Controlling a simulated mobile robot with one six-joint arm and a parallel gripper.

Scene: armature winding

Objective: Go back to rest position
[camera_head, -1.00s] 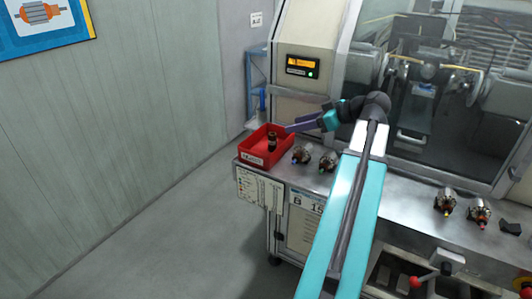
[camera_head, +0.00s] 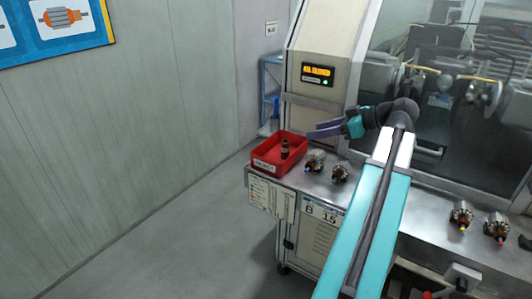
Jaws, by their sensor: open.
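My gripper (camera_head: 312,133) is at the end of my teal arm, pointing left, a little above and to the right of the red bin. Its jaws are open and I see nothing between them. The red bin (camera_head: 262,168) stands on the left corner of the metal bench (camera_head: 407,208).
The winding machine (camera_head: 324,45) rises behind. Open floor (camera_head: 190,235) lies left of the bench.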

